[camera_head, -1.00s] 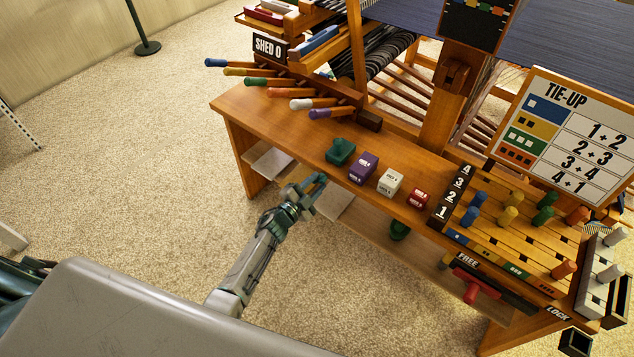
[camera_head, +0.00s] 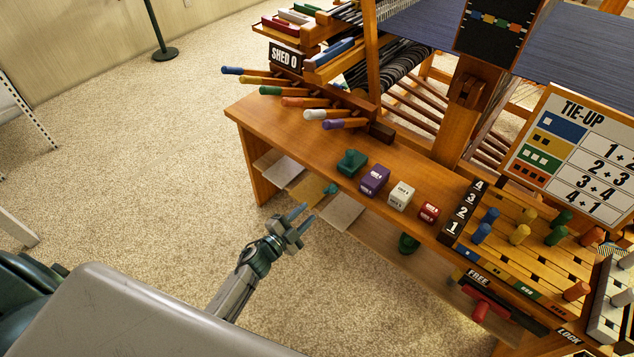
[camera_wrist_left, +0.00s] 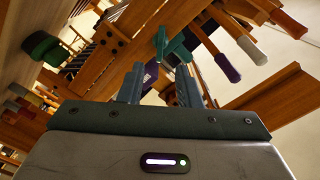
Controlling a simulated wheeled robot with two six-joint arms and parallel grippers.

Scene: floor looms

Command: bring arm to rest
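My left gripper (camera_head: 308,213) is over the carpet in front of the wooden bench, with its two fingers apart and nothing seen between them. The left wrist view also shows its fingers (camera_wrist_left: 160,88) spread. The gripper is clear of the bench edge and below the bench top in the picture. My right gripper is not in view.
The bench top (camera_head: 262,115) carries a green block (camera_head: 352,161), a purple block (camera_head: 375,180), a white block (camera_head: 401,195) and a red block (camera_head: 429,211). Coloured handles (camera_head: 305,102) stick out at left. A small teal thing (camera_head: 330,188) shows below the bench edge. Open carpet (camera_head: 150,190) lies left.

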